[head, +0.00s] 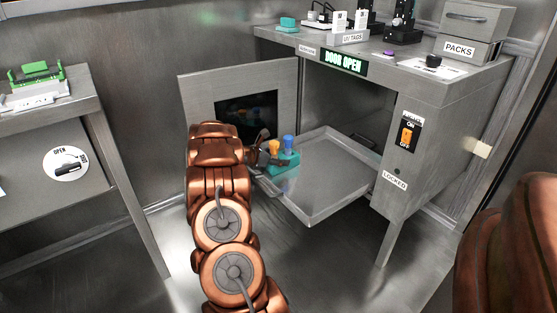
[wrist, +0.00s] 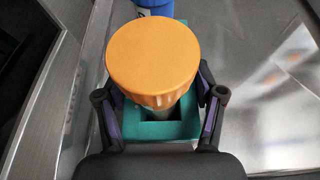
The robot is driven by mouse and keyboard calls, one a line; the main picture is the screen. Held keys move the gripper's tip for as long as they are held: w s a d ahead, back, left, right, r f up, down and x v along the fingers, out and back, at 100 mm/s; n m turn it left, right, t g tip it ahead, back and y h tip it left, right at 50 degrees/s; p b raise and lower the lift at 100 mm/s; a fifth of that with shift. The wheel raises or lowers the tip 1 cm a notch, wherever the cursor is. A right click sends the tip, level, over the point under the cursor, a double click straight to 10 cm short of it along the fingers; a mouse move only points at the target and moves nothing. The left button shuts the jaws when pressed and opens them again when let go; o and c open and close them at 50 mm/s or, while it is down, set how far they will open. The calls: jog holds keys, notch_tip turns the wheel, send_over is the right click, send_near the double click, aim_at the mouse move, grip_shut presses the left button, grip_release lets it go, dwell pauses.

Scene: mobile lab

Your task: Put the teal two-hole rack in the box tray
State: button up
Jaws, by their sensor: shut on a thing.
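The teal two-hole rack (head: 287,161) holds a tube with an orange cap (head: 273,147) and one with a blue cap (head: 288,142). My gripper (head: 266,159) is shut on the rack, at the left part of the box tray (head: 325,180), which is pulled out of the open box. In the wrist view the fingers grip both sides of the teal rack (wrist: 160,132), with the orange cap (wrist: 153,58) close below the camera and the blue cap (wrist: 155,5) beyond. I cannot tell whether the rack touches the tray floor.
The box door (head: 190,100) stands open left of the tray. A display (head: 344,63) reads "DOOR OPEN". An orange switch (head: 407,135) is on the cabinet front. Most of the tray is bare. A side table (head: 90,95) with a green item stands left.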

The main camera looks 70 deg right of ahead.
jog(key=shift+a+f, duration=0.1)
jog(key=shift+f, duration=0.5)
jog(key=shift+f+b, duration=0.15)
jog(key=shift+b, duration=0.15)
jog(key=o, duration=1)
jog(key=shift+a+f, duration=0.1)
jog(key=o, duration=0.3)
jog(key=shift+s+a+f, duration=0.1)
jog(key=shift+s+p, duration=0.1)
jog(key=shift+p, duration=0.2)
jog(key=shift+r+p, duration=0.45)
jog(key=shift+p, duration=0.25)
jog(key=p+v, duration=0.1)
jog(key=v, duration=0.3)
jog(key=p+v, duration=0.1)
jog(key=v, duration=0.3)
jog(key=r+p+v, duration=0.1)
jog(key=v, duration=0.3)
jog(key=shift+w+d+r, duration=0.1)
jog(key=shift+w+d, duration=0.1)
jog(key=shift+d, duration=0.1)
